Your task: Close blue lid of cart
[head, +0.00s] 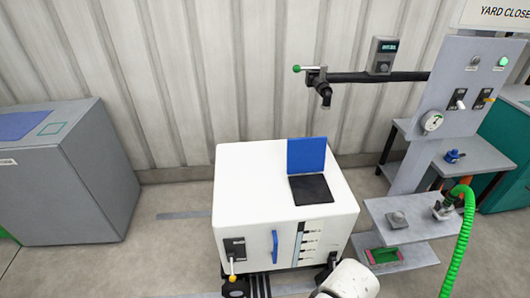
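The white cart (250,185) stands in the middle of the head view. Its blue lid (306,155) stands open and upright at the back edge of a dark square opening (310,190) in the right part of the cart top. The opening looks black and its inside cannot be made out. A blue handle (275,246) is on the cart's front face. My gripper is not in view; only a white rounded part, which looks like my arm, shows at the bottom edge, low and in front of the cart's right side.
A grey panel (455,85) with a gauge and switches stands at the right, with a horizontal black pipe (375,77) reaching left behind the cart. A green hose (462,235) hangs at the right. A grey cabinet (110,170) stands at the left, with free floor between it and the cart.

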